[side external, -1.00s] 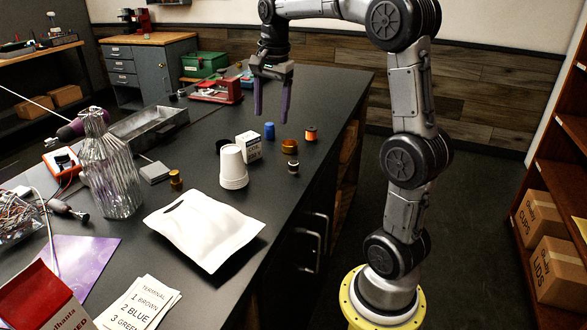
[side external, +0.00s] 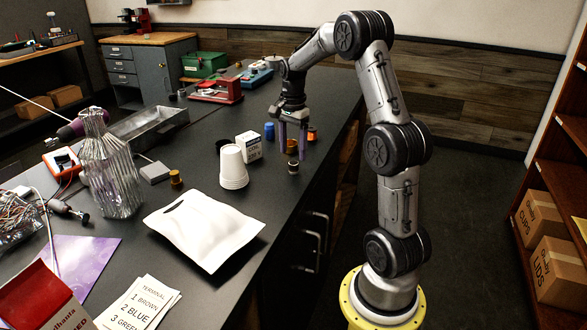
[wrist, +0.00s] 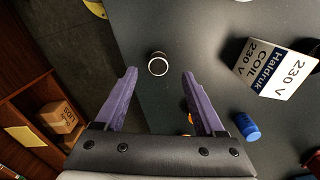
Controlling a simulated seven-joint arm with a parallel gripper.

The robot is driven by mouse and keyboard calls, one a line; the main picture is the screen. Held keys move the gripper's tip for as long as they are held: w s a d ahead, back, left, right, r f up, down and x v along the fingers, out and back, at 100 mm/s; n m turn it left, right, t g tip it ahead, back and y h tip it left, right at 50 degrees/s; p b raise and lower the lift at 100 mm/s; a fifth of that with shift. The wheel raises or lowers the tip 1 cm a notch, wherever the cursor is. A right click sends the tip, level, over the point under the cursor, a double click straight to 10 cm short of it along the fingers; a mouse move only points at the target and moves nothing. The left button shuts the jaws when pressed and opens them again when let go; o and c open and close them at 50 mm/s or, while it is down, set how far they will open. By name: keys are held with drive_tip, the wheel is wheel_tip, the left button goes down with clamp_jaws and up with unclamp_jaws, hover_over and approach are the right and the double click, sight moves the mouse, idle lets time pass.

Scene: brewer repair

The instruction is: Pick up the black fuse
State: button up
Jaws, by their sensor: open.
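A small black cylinder with a pale metal rim, which looks like the black fuse (side external: 293,167), stands upright on the dark worktop near its right edge. In the wrist view the black fuse (wrist: 158,64) shows from above, between and slightly beyond the fingertips. My gripper (side external: 292,153) is open and points down, with purple fingers. In the wrist view my gripper (wrist: 159,76) has nothing between its fingers. The fingers are above the worktop, apart from the fuse as far as I can tell.
A blue cylinder (side external: 269,131), a white coil box (side external: 248,146) and stacked white cups (side external: 232,167) stand left of my gripper. The worktop edge is close on the right.

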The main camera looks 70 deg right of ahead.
sight(294, 163)
drive_tip(key=shift+s+f, duration=0.1)
drive_tip(key=shift+f, duration=2.5)
clamp_jaws()
